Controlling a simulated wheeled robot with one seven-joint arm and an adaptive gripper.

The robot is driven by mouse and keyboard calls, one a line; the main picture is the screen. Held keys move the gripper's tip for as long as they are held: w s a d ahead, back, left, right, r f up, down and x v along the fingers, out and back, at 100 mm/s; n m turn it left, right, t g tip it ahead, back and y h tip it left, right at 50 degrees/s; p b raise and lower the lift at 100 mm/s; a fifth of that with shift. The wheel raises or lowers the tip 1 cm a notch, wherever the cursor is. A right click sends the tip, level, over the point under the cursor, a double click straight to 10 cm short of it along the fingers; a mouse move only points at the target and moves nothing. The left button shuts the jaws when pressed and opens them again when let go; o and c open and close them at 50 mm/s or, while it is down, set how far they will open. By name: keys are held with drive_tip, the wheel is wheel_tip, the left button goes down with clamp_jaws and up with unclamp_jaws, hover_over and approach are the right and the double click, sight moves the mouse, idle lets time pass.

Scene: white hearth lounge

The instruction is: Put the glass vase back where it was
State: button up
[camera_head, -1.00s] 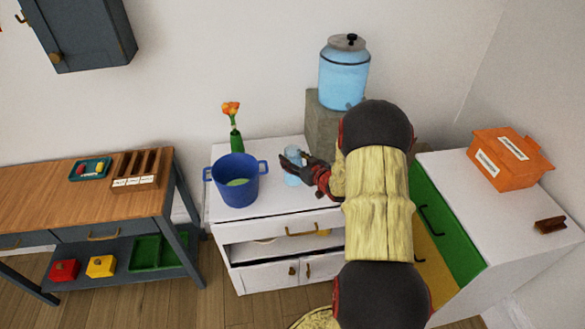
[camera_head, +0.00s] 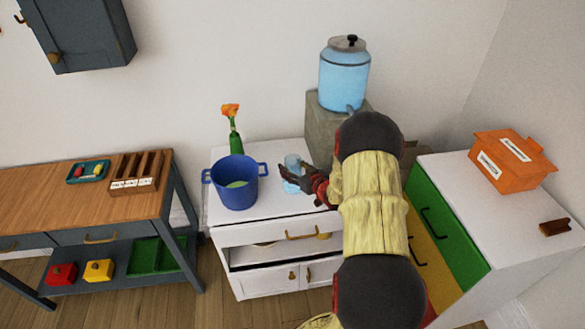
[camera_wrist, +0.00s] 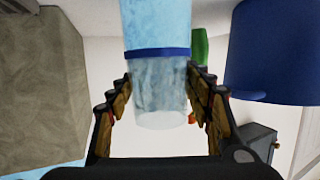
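The glass vase (camera_head: 292,161) is clear above and light blue below, and it is over the white cabinet top (camera_head: 268,207), to the right of the blue pot. My gripper (camera_head: 299,178) is at the vase from the right, with its dark fingers across the middle of it. In the wrist view the vase (camera_wrist: 158,85) is between my two fingers (camera_wrist: 158,78), with a dark blue band near the fingertips. The fingertips meet its sides. Whether its base touches the cabinet top is hard to tell.
The blue two-handled pot (camera_head: 235,190) stands close on the left. A green vase with an orange flower (camera_head: 235,141) is behind it. A blue dispenser (camera_head: 344,75) on a stone block (camera_head: 328,130) stands behind. An orange box (camera_head: 510,160) is on the right cabinet.

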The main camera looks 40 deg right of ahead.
drive_tip(key=o, duration=0.4)
drive_tip(key=shift+c, duration=0.2)
drive_tip(key=shift+r, duration=0.1)
drive_tip(key=shift+s+r, duration=0.1)
drive_tip(key=shift+s, duration=0.1)
drive_tip(key=p+v, duration=0.3)
drive_tip(key=v, duration=0.8)
drive_tip(key=w+a+r+g+h, duration=0.1)
drive_tip(key=a+r+g, duration=0.1)
drive_tip(key=a+r, duration=0.5)
drive_tip(key=w+a+r+g+h, duration=0.1)
drive_tip(key=w+a+r+g, duration=0.15)
drive_tip(key=r, duration=0.75)
drive_tip(key=s+a+r+n+g+y, duration=0.1)
drive_tip(key=s+a+r+g+y, duration=0.1)
drive_tip(key=s+a, duration=0.9)
drive_tip(key=s+a+r+g+y, duration=0.2)
drive_tip(key=s+a+r, duration=0.3)
drive_tip(key=s+a, duration=0.7)
drive_tip(key=a, duration=0.2)
drive_tip(key=shift+a+n, duration=0.4)
